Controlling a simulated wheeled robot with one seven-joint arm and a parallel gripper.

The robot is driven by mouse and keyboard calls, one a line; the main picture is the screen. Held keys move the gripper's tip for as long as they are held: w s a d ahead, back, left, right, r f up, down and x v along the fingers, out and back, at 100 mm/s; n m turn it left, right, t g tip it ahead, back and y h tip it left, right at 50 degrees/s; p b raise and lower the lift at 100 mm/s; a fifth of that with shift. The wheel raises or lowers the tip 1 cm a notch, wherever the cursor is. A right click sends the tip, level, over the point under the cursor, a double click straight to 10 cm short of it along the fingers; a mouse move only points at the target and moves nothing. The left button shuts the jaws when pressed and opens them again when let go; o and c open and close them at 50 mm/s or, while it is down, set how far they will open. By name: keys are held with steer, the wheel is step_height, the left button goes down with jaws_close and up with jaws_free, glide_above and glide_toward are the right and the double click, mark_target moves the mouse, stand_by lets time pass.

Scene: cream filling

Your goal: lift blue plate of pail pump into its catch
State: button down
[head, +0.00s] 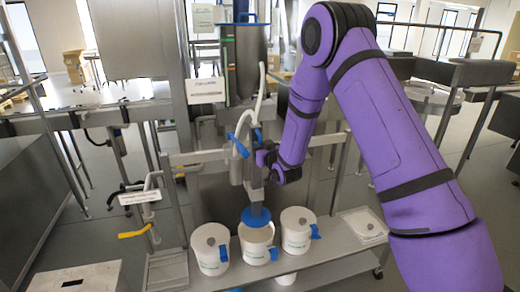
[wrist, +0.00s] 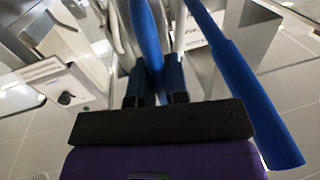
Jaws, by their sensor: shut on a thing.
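The blue plate (head: 256,217) of the pail pump sits at the mouth of the middle white pail (head: 255,246); whether it touches the rim is unclear. My gripper (head: 264,150) is beside the column, well above the plate. In the wrist view its two dark fingers (wrist: 156,82) are closed around a blue bar (wrist: 148,35). A second, thicker blue handle (wrist: 245,95) passes to the right of the fingers. The catch cannot be made out.
A square white piece (head: 362,226) lies at the bench's right. Rails and a yellow-handled lever (head: 133,234) stand at the left.

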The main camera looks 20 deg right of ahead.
steer(key=c, duration=1.1)
jaws_free()
steer(key=shift+r, duration=0.35)
steer(key=shift+c, duration=0.2)
steer(key=shift+f, duration=0.1)
steer(key=s+d, duration=0.2)
steer(key=s, duration=0.8)
steer(key=shift+s, duration=0.3)
